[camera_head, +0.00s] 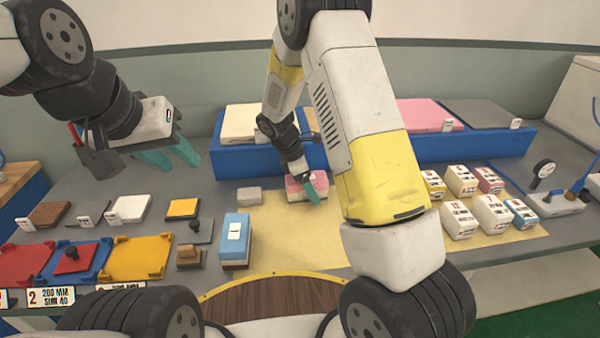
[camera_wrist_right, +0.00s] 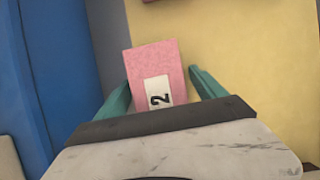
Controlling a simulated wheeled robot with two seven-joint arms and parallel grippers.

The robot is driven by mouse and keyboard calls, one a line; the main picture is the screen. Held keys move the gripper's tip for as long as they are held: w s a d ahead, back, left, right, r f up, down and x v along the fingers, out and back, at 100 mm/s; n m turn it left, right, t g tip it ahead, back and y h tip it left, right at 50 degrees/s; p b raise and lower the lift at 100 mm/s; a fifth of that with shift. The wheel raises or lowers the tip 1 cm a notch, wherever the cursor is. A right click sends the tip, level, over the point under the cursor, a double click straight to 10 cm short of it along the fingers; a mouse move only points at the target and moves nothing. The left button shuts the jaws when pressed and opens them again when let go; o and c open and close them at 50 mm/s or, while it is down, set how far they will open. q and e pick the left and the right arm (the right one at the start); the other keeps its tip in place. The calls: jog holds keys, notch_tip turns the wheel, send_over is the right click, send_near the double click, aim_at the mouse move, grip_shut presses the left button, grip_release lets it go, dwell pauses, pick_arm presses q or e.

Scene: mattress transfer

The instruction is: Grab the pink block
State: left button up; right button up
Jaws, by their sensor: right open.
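The pink block (camera_head: 293,188) lies on the pale yellow mat near the middle of the table. In the right wrist view the pink block (camera_wrist_right: 156,72) shows a white label with a black 2. My right gripper (camera_head: 308,188) is down at the block. In the right wrist view its teal fingers (camera_wrist_right: 160,88) stand open, one on each side of the block; firm contact cannot be told. The gripper partly hides the block in the head view. My left gripper (camera_head: 172,156) is open and empty above the table's left side.
A grey block (camera_head: 249,196) lies left of the pink block. A blue-topped stack (camera_head: 235,238) stands nearer. Several small labelled blocks (camera_head: 461,180) stand at the right. A blue riser (camera_head: 240,160) runs behind, bearing slabs, including a pink one (camera_head: 424,113). Coloured trays (camera_head: 137,259) lie at left.

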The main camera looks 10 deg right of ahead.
jog(key=shift+f, duration=0.25)
dwell(0.4)
jog(key=c, duration=1.4)
